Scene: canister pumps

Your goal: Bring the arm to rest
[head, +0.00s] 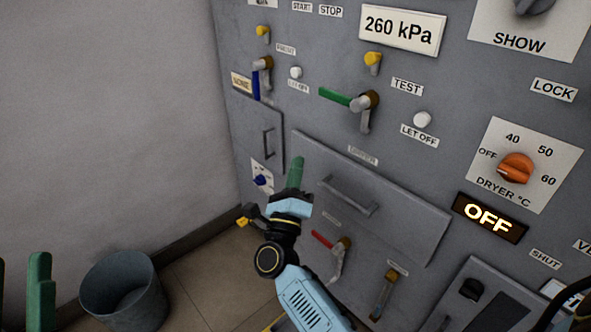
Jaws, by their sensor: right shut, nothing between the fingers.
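My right gripper (295,172) has green fingers pressed together with nothing between them. It points up in front of the grey panel (315,100), left of the large drawer handle (348,195). Its light blue arm comes up from the bottom middle. Whether the fingertips touch the panel is not clear. My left gripper (20,290) shows only as two green fingers at the lower left edge, standing apart with nothing seen between them. The rest of it is out of the picture.
Levers with green (335,96), blue (256,85) and red (322,239) handles stick out from the panel. An orange dryer dial (515,167) sits above a lit OFF sign (489,217). A grey bucket (125,290) stands on the floor by the bare wall.

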